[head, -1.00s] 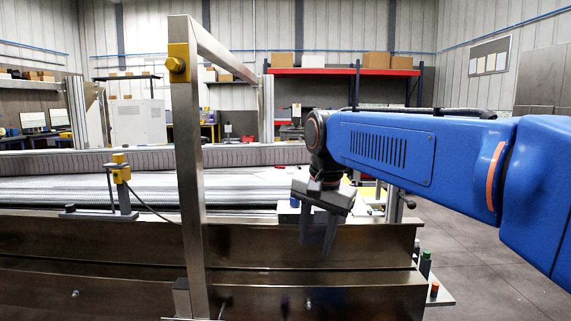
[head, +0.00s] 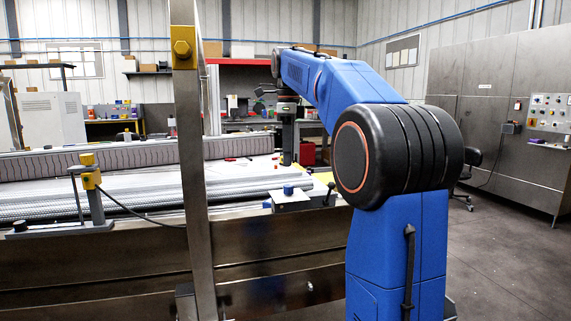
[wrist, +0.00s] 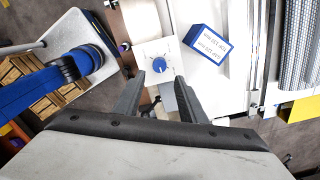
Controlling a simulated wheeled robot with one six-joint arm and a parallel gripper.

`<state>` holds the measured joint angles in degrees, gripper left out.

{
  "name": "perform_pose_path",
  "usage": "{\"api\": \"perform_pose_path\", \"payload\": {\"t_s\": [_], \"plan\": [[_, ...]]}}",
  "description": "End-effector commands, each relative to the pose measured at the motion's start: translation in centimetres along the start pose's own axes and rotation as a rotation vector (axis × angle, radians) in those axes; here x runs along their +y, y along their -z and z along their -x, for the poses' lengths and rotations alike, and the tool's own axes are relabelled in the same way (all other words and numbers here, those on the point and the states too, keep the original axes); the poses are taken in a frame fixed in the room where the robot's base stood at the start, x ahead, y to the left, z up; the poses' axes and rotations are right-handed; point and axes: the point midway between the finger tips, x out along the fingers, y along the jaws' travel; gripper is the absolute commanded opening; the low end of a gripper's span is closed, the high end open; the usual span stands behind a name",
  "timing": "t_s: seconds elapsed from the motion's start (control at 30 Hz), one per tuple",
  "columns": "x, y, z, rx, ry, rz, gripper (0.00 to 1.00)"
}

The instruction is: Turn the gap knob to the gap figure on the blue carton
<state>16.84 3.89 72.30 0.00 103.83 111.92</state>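The blue gap knob (wrist: 160,64) sits on a white dial plate (wrist: 150,50) with marks around it in the wrist view; the marks are too small to read. In the head view a blue knob (head: 289,188) shows on a pale box at the conveyor's edge. Fingertips are not clear in the head view.
A black lever (head: 330,192) stands right of the knob box. A steel post (head: 190,150) rises in front of the conveyor. A yellow sensor stand (head: 91,182) is at left. A ribbed roller (wrist: 298,45) lies at the wrist view's right.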

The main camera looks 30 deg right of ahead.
Motion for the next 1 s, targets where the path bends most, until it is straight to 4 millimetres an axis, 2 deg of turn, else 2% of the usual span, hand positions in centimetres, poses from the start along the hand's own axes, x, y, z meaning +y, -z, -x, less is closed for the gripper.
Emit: {"api": "perform_pose_path", "payload": {"t_s": [0.17,0.83,0.93,1.0], "plan": [[0.1,0.0,-1.4,0.000,-0.001,0.001,0.38],[0.1,0.0,-9.0,0.000,-0.001,0.004,0.38],[0.1,0.0,-8.8,0.000,0.000,0.004,0.14],[0.1,0.0,-8.7,0.000,0.001,0.004,0.14]]}}
